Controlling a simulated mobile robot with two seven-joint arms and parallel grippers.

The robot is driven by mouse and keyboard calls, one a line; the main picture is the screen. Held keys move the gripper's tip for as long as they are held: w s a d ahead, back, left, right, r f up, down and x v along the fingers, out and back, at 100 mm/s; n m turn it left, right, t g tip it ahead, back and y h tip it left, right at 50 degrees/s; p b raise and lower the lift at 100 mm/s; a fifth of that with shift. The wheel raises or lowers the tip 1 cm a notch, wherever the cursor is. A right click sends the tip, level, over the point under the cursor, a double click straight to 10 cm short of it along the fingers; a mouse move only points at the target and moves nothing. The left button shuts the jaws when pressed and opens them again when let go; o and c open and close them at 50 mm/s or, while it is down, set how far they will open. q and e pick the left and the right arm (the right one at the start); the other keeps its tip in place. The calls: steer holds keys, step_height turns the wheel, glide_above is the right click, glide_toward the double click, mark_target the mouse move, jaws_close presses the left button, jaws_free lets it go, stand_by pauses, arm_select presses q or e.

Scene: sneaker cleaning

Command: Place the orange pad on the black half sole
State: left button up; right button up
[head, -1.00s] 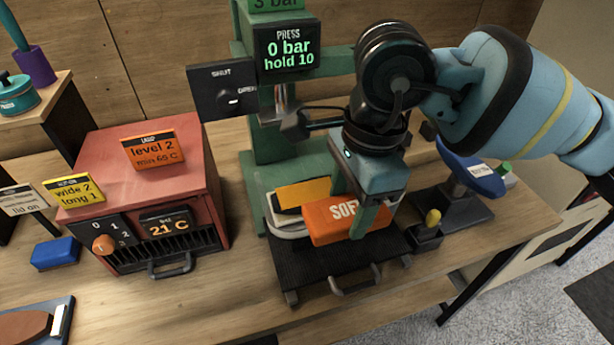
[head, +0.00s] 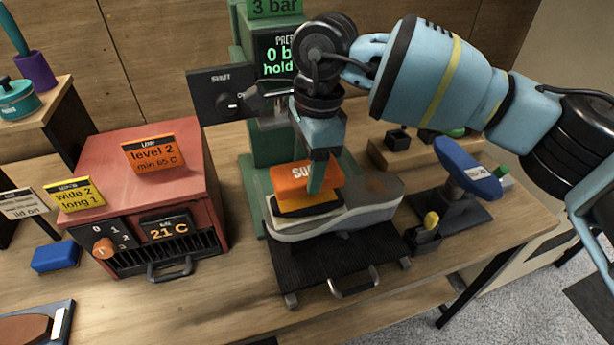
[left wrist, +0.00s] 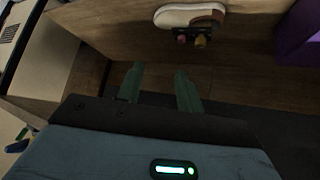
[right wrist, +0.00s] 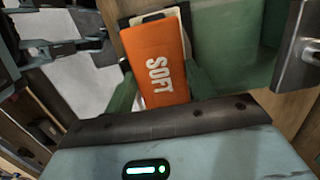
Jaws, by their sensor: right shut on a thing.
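The orange pad (head: 297,175), marked SOFT in the right wrist view (right wrist: 158,62), is between the fingers of my right gripper (head: 319,180), which is shut on it. It is over the left end of a sole-shaped grey piece (head: 365,207) in the press. Directly below the pad show a yellow edge (head: 303,199), a dark layer (head: 300,209) and a cream layer (head: 283,218). I cannot tell whether the pad touches them, nor clearly which dark surface is the half sole. My left gripper (left wrist: 161,78) is open and empty, away from the press.
The green press column (head: 262,130) stands behind the pad, with a black switch panel (head: 222,92) at left. The black slotted tray (head: 325,262) is below. The red heater (head: 150,185) is left; a blue-topped stand (head: 468,170) is right. A sneaker (left wrist: 188,15) shows in the left wrist view.

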mark_target(308, 170)
steer(key=shift+w+a+f+p, duration=0.1)
steer(key=shift+f+p, duration=0.2)
steer(key=shift+f, duration=1.45)
steer(key=shift+f, duration=0.2)
steer(key=o, duration=1)
steer(key=shift+o, duration=0.2)
steer(key=shift+r, duration=0.1)
steer(key=r, duration=0.4)
steer(key=d+r, duration=0.1)
steer(key=r, duration=0.7)
steer(key=shift+w+d+b, duration=0.2)
steer(key=shift+b, duration=0.15)
